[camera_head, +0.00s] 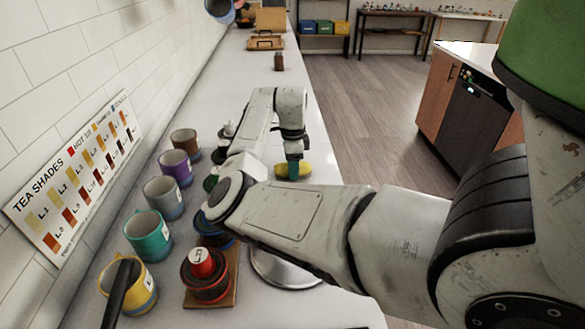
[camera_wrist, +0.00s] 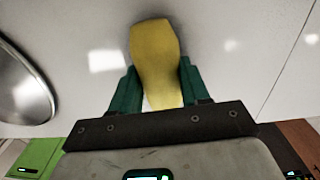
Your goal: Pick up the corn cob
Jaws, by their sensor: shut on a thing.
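The yellow corn cob (camera_wrist: 155,60) is between the two green fingers of my gripper (camera_wrist: 155,88) in the wrist view. The fingers press on its sides, and its far end sticks out past them. In the head view the corn cob (camera_head: 305,170) shows beside my gripper (camera_head: 292,172), over the white counter near its right edge. I cannot tell whether the cob touches the counter.
Several coloured mugs (camera_head: 148,236) line the wall side of the counter (camera_head: 262,70), left of my arm. A stack with a red top (camera_head: 203,264) stands on a wooden board, close to a round metal dish (camera_head: 285,268). A brown bottle (camera_head: 278,62) stands farther back.

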